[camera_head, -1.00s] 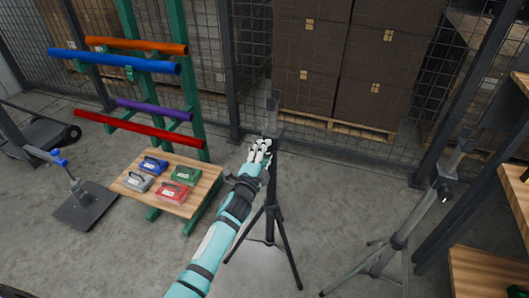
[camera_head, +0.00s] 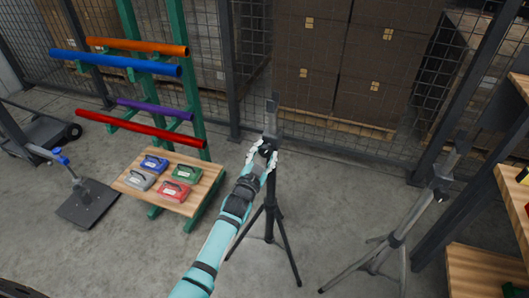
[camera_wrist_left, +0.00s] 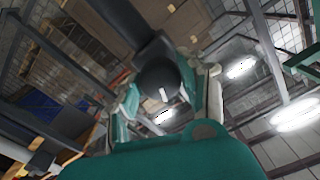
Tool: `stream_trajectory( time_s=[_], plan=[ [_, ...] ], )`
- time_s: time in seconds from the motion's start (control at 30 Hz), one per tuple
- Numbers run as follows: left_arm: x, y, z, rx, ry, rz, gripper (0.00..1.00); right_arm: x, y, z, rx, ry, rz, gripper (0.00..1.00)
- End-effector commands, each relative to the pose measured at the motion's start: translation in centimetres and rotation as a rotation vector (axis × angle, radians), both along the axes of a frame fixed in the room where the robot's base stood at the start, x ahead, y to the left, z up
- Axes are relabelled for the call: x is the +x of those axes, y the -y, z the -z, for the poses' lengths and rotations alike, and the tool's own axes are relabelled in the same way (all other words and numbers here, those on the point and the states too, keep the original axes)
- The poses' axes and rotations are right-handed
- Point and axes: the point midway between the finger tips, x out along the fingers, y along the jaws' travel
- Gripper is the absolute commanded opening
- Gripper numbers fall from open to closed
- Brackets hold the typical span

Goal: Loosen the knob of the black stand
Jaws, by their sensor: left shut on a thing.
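The black stand (camera_head: 270,222) is a tripod with a dark upright post, standing on the concrete floor in the middle of the head view. My left gripper (camera_head: 264,152) is at the upper part of its post, fingers to either side of the dark knob (camera_head: 265,149). In the left wrist view the round black knob (camera_wrist_left: 157,79), with a small white mark on it, sits between the fingers of my left gripper (camera_wrist_left: 165,95). The gripper is shut on the knob. My right gripper does not show.
A grey tripod stand (camera_head: 395,240) stands to the right. A low wooden shelf (camera_head: 172,182) with several coloured cases is at the left, below a rack of coloured tubes. A wire fence (camera_head: 240,110) and stacked brown boxes (camera_head: 340,60) are behind.

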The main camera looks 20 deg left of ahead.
Motion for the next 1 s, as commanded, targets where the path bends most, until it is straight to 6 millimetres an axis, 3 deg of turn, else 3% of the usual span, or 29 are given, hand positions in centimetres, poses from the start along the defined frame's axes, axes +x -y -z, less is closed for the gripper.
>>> stream_trajectory(
  time_s=[0.3,0.77,0.8,0.97,1.0],
  plan=[
    [-0.05,-0.04,0.21,-0.096,-0.008,-0.001,0.09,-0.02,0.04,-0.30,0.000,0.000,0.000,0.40],
    [-0.07,-0.03,0.30,-0.108,-0.010,-0.001,0.09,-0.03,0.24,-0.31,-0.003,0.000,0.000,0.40],
    [-0.07,-0.02,0.30,-0.108,-0.010,-0.001,0.43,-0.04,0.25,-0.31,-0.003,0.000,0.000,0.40],
    [-0.05,-0.01,0.22,-0.107,-0.008,-0.001,0.64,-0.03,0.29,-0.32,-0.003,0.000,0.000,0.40],
    [-0.04,0.00,0.19,-0.107,-0.008,-0.001,0.64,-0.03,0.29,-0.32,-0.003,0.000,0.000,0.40]
  ],
)
